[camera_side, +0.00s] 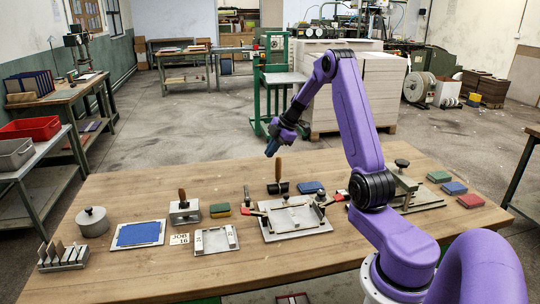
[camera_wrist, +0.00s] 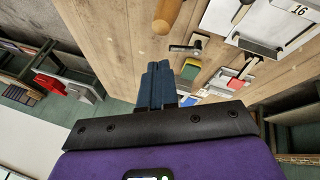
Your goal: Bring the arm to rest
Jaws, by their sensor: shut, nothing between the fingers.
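My gripper (camera_side: 272,148) hangs above the far middle part of the wooden table (camera_side: 330,257) in the side view, with my purple arm bent above it. In the wrist view the dark blue fingers of my gripper (camera_wrist: 156,68) are together and hold nothing. A wooden-handled tool (camera_side: 278,172) stands on the table just below the fingertips, apart from them. Its handle (camera_wrist: 167,14) shows at the top of the wrist view.
A metal frame fixture (camera_side: 296,229) lies near the table's middle. A blue sheet on a plate (camera_side: 138,234), a round lidded pot (camera_side: 92,222) and a slotted rack (camera_side: 64,257) are at left. Coloured blocks (camera_side: 454,188) lie at right. The front middle of the table is clear.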

